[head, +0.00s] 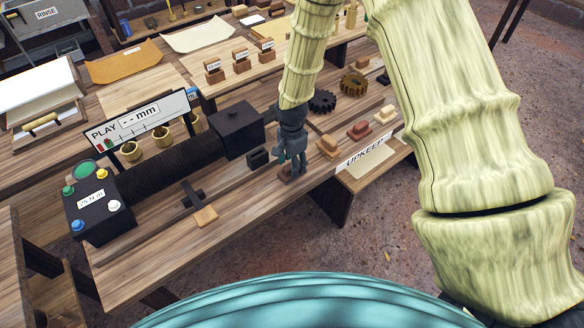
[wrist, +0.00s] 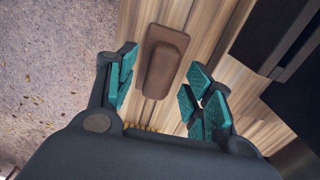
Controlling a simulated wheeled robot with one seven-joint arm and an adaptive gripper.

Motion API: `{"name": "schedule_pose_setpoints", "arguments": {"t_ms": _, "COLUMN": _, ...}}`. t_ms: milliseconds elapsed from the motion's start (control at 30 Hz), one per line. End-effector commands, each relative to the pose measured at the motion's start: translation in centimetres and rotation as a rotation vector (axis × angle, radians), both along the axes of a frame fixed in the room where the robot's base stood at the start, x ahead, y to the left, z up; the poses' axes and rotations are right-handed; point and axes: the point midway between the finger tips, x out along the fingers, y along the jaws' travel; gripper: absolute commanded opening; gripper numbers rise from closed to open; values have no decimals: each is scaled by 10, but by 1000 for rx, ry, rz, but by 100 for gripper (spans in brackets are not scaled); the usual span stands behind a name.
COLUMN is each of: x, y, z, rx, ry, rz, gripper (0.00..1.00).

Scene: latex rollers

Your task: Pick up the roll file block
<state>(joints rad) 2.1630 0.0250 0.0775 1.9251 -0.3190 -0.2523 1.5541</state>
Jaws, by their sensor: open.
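A brown block with a raised rounded grip on a flat base, likely the roll file block (wrist: 164,62), lies on the wooden bench in the wrist view. In the head view its base (head: 286,179) shows partly under my gripper (head: 291,163), near the bench's front edge. In the wrist view my gripper (wrist: 164,72) is open, with teal pads on either side of the block's near part. I see gaps between the pads and the block. No label shows on it, so its identity is not certain.
Several similar blocks, among them a tan one (head: 329,147) and a reddish one (head: 360,130), sit right of my gripper by the UPKEEP sign (head: 365,151). A black roller machine (head: 238,130) stands left. A small black box (head: 258,158) is close beside my gripper.

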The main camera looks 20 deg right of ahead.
Motion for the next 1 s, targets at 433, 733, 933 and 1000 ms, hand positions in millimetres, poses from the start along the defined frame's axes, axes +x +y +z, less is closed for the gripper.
{"name": "schedule_pose_setpoints", "arguments": {"t_ms": 433, "x": 0, "y": 0, "z": -17, "rx": 0, "ry": 0, "rz": 0, "gripper": 52}}
{"name": "schedule_pose_setpoints", "arguments": {"t_ms": 733, "x": 0, "y": 0, "z": -17, "rx": 0, "ry": 0, "rz": -1, "gripper": 14}}
{"name": "schedule_pose_setpoints", "arguments": {"t_ms": 933, "x": 0, "y": 0, "z": -17, "rx": 0, "ry": 0, "rz": -1, "gripper": 0}}
{"name": "schedule_pose_setpoints", "arguments": {"t_ms": 1000, "x": 0, "y": 0, "z": -17, "rx": 0, "ry": 0, "rz": -1, "gripper": 0}}
